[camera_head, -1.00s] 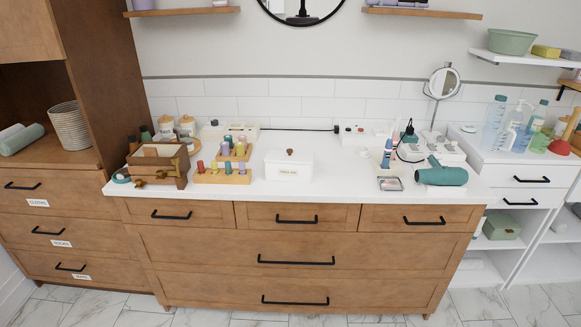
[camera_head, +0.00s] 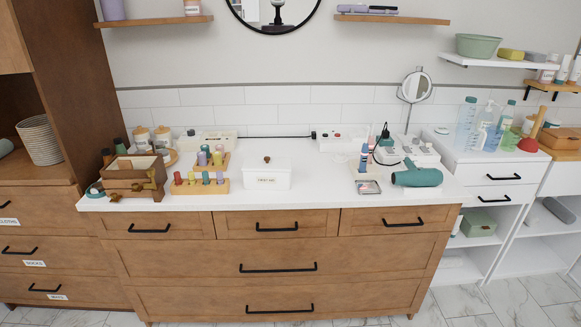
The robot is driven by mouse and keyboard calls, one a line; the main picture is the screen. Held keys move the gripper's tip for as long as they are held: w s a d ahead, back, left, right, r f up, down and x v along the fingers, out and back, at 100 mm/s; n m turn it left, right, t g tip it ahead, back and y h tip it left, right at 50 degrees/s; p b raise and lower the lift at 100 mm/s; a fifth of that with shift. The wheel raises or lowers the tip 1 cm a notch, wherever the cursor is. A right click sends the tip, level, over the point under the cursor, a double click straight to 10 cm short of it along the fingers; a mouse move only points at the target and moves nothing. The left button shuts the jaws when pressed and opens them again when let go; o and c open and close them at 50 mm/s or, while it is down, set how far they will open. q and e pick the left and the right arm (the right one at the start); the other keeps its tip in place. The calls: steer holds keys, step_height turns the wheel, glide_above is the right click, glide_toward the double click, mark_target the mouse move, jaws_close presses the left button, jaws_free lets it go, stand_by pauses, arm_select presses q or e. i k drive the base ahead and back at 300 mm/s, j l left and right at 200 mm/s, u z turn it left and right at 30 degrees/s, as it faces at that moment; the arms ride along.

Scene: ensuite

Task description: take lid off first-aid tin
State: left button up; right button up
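The first-aid tin (camera_head: 267,178) is a white box with a label on its front. It stands near the front middle of the white dresser top. Its white lid (camera_head: 267,164) with a round brown knob (camera_head: 267,158) sits on top, and the tin looks closed. Neither of my grippers shows in the head view.
Left of the tin are a rack of coloured bottles (camera_head: 200,185) and a brown wooden box (camera_head: 133,177). Right of it are a small framed tray (camera_head: 368,187), a teal hair dryer (camera_head: 417,177) and a power strip (camera_head: 340,137). The dresser top (camera_head: 318,183) is bare just right of the tin.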

mark_target(266, 163)
steer(key=j+z, duration=0.25)
steer(key=z, duration=0.15)
steer(key=i+j+z, duration=0.1)
steer(key=j+z, duration=0.15)
steer(key=z, duration=0.2)
steer(key=j+z, duration=0.25)
steer(key=z, duration=0.15)
steer(key=j+z, duration=0.25)
steer(key=z, duration=0.15)
